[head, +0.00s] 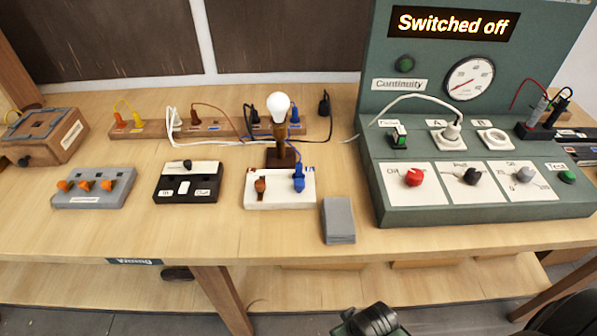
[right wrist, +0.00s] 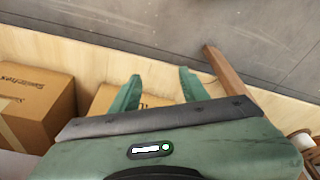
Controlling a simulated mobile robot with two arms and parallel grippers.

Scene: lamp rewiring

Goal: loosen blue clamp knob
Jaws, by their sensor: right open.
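The blue clamp knob (head: 299,179) stands on the right side of a white terminal block (head: 281,203), in front of the lamp (head: 279,130) with its white bulb. A brown clamp knob (head: 260,187) stands on the left side of the same block. My right gripper (right wrist: 158,86) shows in the right wrist view, open and empty, its two green fingers apart. It faces a shelf with cardboard boxes and is away from the blue knob. My left gripper is in neither view. No gripper touches the block.
A grey block (head: 338,220) lies right of the terminal block. The green test panel (head: 470,212), reading "Switched off", stands farther right. A black switch box (head: 187,192) and a grey holder (head: 93,199) with orange knobs stand left. Front table edge is mostly clear.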

